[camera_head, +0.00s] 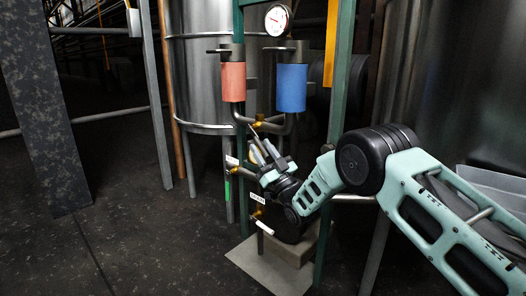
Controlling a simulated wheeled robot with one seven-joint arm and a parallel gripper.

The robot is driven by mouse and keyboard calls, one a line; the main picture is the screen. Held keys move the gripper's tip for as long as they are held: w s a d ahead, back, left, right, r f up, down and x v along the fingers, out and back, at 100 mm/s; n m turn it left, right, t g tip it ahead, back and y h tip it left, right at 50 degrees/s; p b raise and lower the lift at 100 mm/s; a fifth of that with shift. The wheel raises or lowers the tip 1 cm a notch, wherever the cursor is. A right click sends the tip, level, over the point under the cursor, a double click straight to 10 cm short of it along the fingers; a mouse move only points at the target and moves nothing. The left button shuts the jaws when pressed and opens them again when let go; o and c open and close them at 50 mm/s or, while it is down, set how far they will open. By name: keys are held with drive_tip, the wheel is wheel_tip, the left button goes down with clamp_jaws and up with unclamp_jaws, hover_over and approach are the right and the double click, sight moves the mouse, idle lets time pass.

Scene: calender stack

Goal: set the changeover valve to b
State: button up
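A red canister (233,82) and a blue canister (292,88) hang side by side on a green frame. Pipes from both meet below at a brass fitting (258,122), which looks like the changeover valve. A thin lever seems to run down from it toward my gripper (262,150). My gripper points up and left just below the fitting, its grey fingers close to the lever. I cannot tell whether the fingers touch it or are shut on it. The letters for the valve positions are not readable.
A round gauge (277,19) sits above the canisters. Lower brass valves with white tags (258,198) stand close to my wrist. A steel tank (200,70) is behind, and a grey base plate (262,272) lies below. The floor (140,240) at left is clear.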

drive_tip(key=p+v, duration=0.4)
drive_tip(key=v, duration=0.8)
